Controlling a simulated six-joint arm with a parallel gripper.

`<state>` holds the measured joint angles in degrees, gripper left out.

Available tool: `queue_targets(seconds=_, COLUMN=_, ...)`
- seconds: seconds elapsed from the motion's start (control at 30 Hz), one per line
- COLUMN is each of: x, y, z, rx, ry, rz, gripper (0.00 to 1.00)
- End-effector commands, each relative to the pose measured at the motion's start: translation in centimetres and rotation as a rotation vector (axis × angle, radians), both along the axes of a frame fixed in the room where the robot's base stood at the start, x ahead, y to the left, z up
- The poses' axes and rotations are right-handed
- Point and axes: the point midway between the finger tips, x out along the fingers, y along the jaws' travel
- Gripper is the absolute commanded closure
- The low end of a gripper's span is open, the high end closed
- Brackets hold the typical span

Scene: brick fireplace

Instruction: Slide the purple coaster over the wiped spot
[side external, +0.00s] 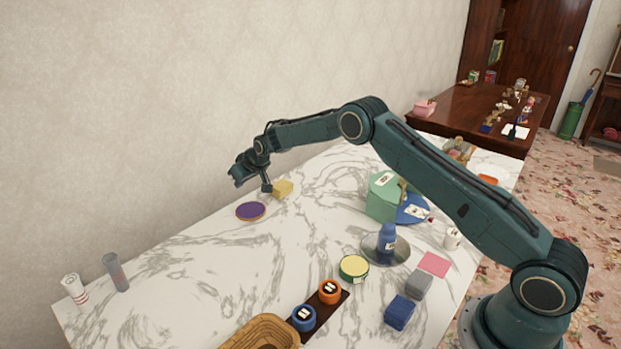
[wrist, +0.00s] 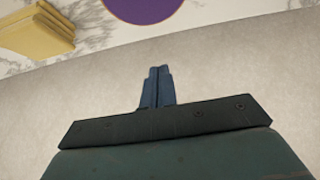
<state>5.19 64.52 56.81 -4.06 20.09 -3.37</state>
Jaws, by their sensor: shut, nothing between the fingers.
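The purple coaster (side external: 250,211) is a flat disc with a tan rim, lying on the white marble table (side external: 215,250) near its wall-side edge. Its purple face also shows at the top of the wrist view (wrist: 145,8), cut off by the frame. My gripper (side external: 267,188) is shut and empty, above the table between the coaster and a yellow block, apart from the coaster as far as I can see. In the wrist view its closed fingers (wrist: 158,72) point toward the coaster. I cannot make out a wiped spot on the marble.
The yellow block (side external: 283,189) is close to my gripper, and it also shows in the wrist view (wrist: 38,32).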

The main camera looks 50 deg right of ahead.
Motion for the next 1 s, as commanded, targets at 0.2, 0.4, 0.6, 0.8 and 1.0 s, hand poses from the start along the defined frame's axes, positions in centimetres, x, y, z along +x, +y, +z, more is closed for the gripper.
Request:
queue_targets(seconds=0.2, x=1.1, y=0.0, z=-1.5, rx=0.0, ry=0.0, rz=0.0, gripper=1.0)
queue_targets(seconds=0.4, x=2.1, y=0.1, z=-2.7, rx=0.0, ry=0.0, rz=0.0, gripper=1.0)
queue_targets(seconds=0.6, x=2.9, y=0.1, z=-3.7, rx=0.0, ry=0.001, rz=0.0, gripper=1.0)
queue_targets(seconds=0.8, x=3.5, y=0.1, z=-4.7, rx=-0.001, ry=0.001, rz=0.001, gripper=1.0)
queue_targets(seconds=1.0, x=4.1, y=0.1, z=-5.1, rx=-0.001, ry=0.0, rz=0.001, gripper=1.0)
